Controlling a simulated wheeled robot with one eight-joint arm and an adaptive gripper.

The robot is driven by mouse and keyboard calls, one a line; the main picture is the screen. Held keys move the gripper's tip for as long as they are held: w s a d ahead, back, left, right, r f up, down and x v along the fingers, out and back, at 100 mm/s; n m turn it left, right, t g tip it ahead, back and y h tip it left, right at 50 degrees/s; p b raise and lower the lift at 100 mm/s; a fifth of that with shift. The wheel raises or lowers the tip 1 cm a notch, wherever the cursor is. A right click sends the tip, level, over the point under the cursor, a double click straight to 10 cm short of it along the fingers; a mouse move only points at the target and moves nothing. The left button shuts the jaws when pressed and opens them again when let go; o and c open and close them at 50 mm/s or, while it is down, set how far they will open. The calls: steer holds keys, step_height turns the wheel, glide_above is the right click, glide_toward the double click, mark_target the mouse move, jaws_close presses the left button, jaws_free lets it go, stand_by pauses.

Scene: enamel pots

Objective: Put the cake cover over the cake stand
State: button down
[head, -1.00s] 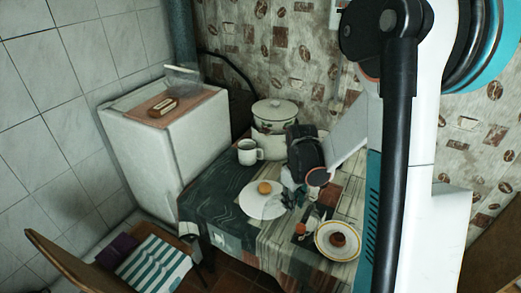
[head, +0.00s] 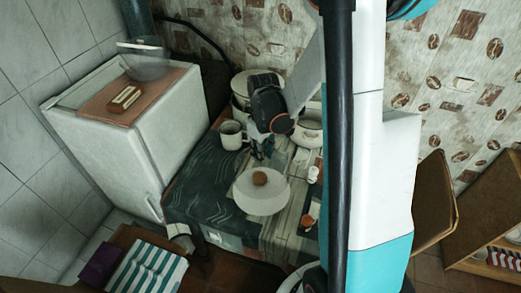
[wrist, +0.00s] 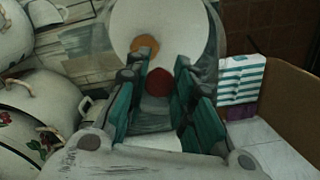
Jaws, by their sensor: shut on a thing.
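My gripper (head: 262,150) points down over the dark-patterned table, just behind the white round cake stand (head: 262,199) in the head view. A brown-orange cake or bun (head: 260,178) sits on the stand. In the wrist view my fingers (wrist: 158,84) are closed around a red knob (wrist: 158,80), which I take to be the cake cover's. The cover's body is not clearly made out; it may be clear or hidden by the fingers. In the wrist view the stand (wrist: 180,25) with its bun (wrist: 145,46) lies beyond the fingertips.
A white mug (head: 231,135) and enamel pots (head: 241,84) stand close behind and beside my gripper; flowered pots (wrist: 30,115) fill the wrist view's left. A shaker (head: 313,175) and a small reddish item (head: 308,221) are right of the stand. A chair with striped cloth (head: 148,271) is in front.

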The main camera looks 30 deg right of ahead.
steer(key=shift+f+b, duration=0.1)
steer(key=shift+b, duration=0.2)
step_height(320, 180, down, 8)
steer(key=b, duration=0.7)
steer(key=shift+f+b, duration=0.2)
steer(key=shift+b, duration=0.1)
stand_by(0.4)
steer(key=c, duration=1.3)
jaws_free()
steer(key=shift+o, duration=0.4)
steer(key=o, duration=0.4)
steer(key=shift+r+p, duration=2.15)
steer(key=shift+r, duration=1.35)
